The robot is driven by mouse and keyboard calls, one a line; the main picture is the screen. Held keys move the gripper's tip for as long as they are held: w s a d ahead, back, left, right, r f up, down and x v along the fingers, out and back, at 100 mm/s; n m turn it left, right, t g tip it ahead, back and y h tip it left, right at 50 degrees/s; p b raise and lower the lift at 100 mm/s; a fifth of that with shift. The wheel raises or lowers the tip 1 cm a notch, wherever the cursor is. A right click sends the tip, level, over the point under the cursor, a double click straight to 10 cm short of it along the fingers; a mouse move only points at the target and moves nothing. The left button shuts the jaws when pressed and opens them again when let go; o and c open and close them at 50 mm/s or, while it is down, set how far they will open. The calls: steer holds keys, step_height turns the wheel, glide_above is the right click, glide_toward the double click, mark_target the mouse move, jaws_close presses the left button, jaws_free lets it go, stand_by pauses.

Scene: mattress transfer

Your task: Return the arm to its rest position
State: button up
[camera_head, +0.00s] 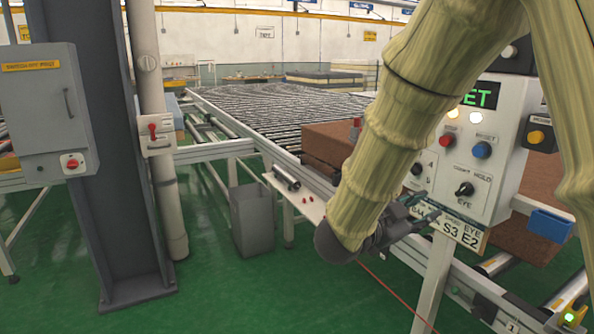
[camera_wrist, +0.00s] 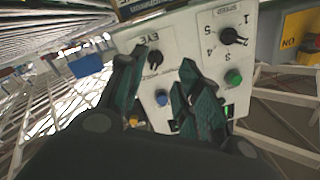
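My gripper (camera_head: 428,214) is at the end of my sleeved arm, low in front of the white control panel (camera_head: 508,118). In the wrist view, the two dark green fingers of my gripper (camera_wrist: 158,66) stand apart with nothing held between them. The gap from fingers to panel cannot be told exactly. My arm hides part of the panel's left side in the head view.
A dark column (camera_head: 95,150) carrying a grey box (camera_head: 48,110) stands at left. A grey bin (camera_head: 252,218) stands on the open green floor (camera_head: 225,290).

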steer(key=s+a+f+n+y+p, duration=0.1)
steer(key=s+f+n+y+p, duration=0.2)
steer(key=f, duration=0.8)
steer(key=a+f+n+y+p, duration=0.15)
steer(key=f+n+y, duration=0.35)
steer(key=f, duration=0.6)
steer(key=s+a+f+n+y+p, duration=0.15)
steer(key=f+n, duration=0.35)
steer(key=f, duration=0.6)
steer(key=s+a+f+n+g+y+p, duration=0.1)
steer(key=s+f, duration=0.4)
steer(key=s, duration=0.5)
steer(key=s+a+f+n+g+y+p, duration=0.1)
steer(key=s+a+f+n+g+y, duration=0.1)
steer(key=s, duration=0.8)
steer(key=s+a+f+n+g+y+p, duration=0.1)
steer(key=s+f+n+g+y+p, duration=0.1)
steer(key=s+f, duration=0.7)
steer(key=s+n+g+y, duration=0.1)
steer(key=s+g+y, duration=0.1)
steer(key=shift+a+g, duration=0.3)
steer(key=shift+a, duration=0.1)
